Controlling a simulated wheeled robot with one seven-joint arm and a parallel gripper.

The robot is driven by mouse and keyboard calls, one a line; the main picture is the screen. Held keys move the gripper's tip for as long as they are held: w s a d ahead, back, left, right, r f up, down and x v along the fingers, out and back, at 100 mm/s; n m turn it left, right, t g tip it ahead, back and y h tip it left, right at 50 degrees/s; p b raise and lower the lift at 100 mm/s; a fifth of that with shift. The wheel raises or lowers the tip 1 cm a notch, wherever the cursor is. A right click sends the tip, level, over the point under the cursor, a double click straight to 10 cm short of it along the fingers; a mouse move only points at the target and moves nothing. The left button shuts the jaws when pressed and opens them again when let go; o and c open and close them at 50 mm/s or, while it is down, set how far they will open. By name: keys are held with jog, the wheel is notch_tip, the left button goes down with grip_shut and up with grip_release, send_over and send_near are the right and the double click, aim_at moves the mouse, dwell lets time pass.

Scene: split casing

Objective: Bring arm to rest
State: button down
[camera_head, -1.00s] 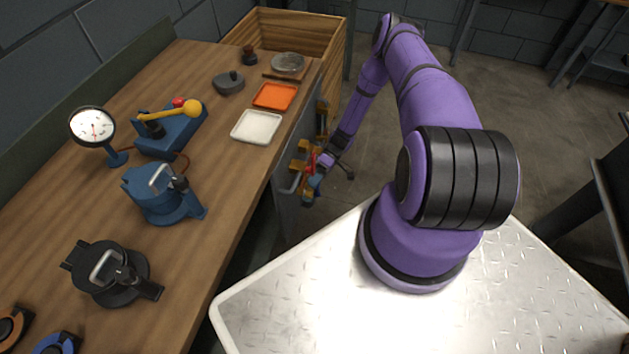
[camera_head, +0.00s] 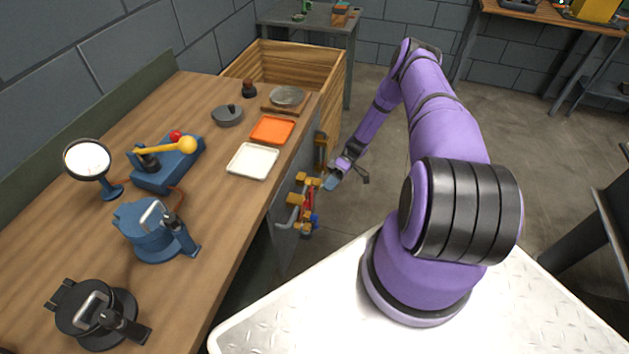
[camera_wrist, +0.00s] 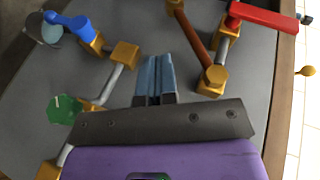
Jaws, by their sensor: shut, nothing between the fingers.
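My purple arm (camera_head: 445,120) is bent up and over from its base on the white plate, with its forearm reaching down to the left. My gripper (camera_head: 331,183) hangs beside the workbench's end, close to the pipes and valves on the grey panel. In the wrist view my gripper (camera_wrist: 154,66) has its two blue-grey fingers together with nothing between them. Brass fittings, a red lever (camera_wrist: 264,17), a blue handle (camera_wrist: 70,24) and a green round knob (camera_wrist: 64,110) surround the fingers in that view. I cannot tell whether any finger touches the panel.
A wooden crate (camera_head: 330,75) stands behind. Open floor lies to the right of my arm.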

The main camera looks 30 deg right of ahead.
jog(key=shift+d+r, duration=0.1)
jog(key=shift+d, duration=0.05)
jog(key=w+a+r+h, duration=0.1)
jog(key=w+r+h, duration=0.3)
jog(key=r, duration=1.2)
jog(key=w+r+h, duration=0.3)
jog(key=r, duration=1.4)
jog(key=s+a+r+m+t+h, duration=0.1)
jog(key=s+a+r+h, duration=0.2)
jog(key=r, duration=0.7)
jog(key=s+a+r+m+t+h, duration=0.1)
jog(key=s+a+r+m, duration=0.2)
jog(key=r, duration=0.7)
jog(key=s+a+r+m+t, duration=0.1)
jog(key=s+r, duration=0.3)
jog(key=s, duration=0.4)
jog(key=s+a+r+t+h, duration=0.1)
jog(key=s+a+r+t, duration=0.3)
jog(key=s, duration=0.4)
jog(key=s+a+r+m+t+h, duration=0.1)
jog(key=s+a+r+t, duration=0.1)
jog(key=s+r, duration=0.3)
jog(key=s+a, duration=0.1)
jog(key=s, duration=0.3)
jog(key=shift+a+m+t, duration=0.25)
jog(key=shift+m+t, duration=0.05)
